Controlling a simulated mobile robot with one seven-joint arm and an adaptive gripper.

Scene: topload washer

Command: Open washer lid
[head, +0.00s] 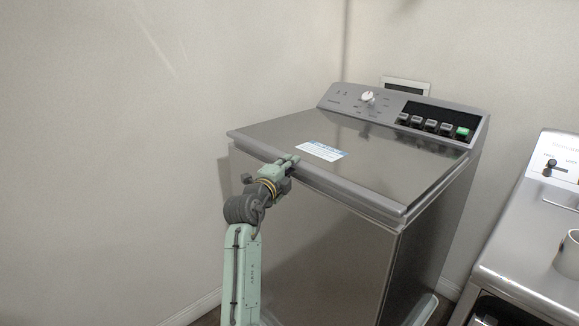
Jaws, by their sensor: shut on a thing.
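The grey metal topload washer (330,240) stands in the middle of the head view, its front facing me. Its lid (395,160) looks closed, lying flat over the top, with a white and blue label (321,151) near the front edge. My gripper (290,162) is at the lid's front edge, left of its middle and just left of the label. It is shut on the lid's front edge. The exact contact of the fingertips is too small to make out.
The washer's control panel (395,112), with a white knob, several dark buttons and one green button, rises behind the lid. A second metal appliance (525,250) with a light cup (568,250) on top stands at the right. Bare wall (120,150) fills the left side.

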